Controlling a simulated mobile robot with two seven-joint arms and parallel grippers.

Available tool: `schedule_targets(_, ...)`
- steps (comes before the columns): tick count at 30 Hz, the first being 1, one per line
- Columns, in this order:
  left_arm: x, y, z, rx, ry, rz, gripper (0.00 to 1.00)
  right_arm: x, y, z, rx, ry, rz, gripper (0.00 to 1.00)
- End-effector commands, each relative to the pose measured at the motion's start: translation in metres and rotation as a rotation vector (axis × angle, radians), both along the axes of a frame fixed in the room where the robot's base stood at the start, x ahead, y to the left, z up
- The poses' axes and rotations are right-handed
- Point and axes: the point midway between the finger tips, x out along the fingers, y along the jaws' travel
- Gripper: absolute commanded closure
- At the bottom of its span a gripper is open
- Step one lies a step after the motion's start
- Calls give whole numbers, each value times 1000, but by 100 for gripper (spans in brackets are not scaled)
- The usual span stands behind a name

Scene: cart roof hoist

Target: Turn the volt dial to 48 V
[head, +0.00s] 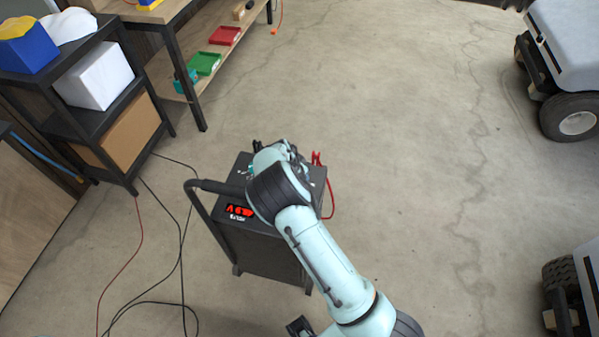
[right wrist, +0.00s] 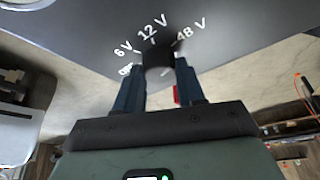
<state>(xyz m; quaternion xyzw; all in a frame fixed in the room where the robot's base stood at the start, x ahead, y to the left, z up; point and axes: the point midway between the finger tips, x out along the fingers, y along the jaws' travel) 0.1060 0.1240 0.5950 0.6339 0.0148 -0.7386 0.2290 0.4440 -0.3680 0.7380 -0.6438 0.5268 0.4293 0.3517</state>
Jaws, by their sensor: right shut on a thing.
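The charger (head: 265,250) is a dark box on the floor with a tube handle and a red lit display (head: 239,211) on its top. My right arm reaches over the top and hides the dial in the head view. In the right wrist view the dark round volt dial (right wrist: 158,57) sits between the fingertips of my right gripper (right wrist: 158,75), which is shut on it. White marks 6 V, 12 V and 48 V (right wrist: 191,31) ring the dial; another mark at left is partly hidden. I cannot make out the dial's pointer. My left gripper is not in view.
Red and black clamps (head: 317,159) with a red cable are at the charger's far side. Cables lie on the floor at left. A dark shelf (head: 128,170) and a workbench (head: 187,62) stand at upper left. Carts (head: 570,50) stand at right. The floor between is clear.

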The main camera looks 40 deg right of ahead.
Motion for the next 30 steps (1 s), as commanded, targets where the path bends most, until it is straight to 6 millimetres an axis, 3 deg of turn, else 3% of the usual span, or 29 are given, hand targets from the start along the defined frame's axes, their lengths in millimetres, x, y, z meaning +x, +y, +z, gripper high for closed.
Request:
schedule_targets(20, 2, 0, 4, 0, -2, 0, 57, 0, 2, -2, 4, 2, -65, 92)
schedule_targets(21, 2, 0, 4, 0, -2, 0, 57, 0, 2, -2, 4, 2, -65, 55)
schedule_targets(23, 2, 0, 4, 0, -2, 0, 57, 0, 1, -2, 4, 2, -64, 37)
schedule_targets(30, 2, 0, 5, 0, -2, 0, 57, 0, 1, -1, 2, 1, -64, 37)
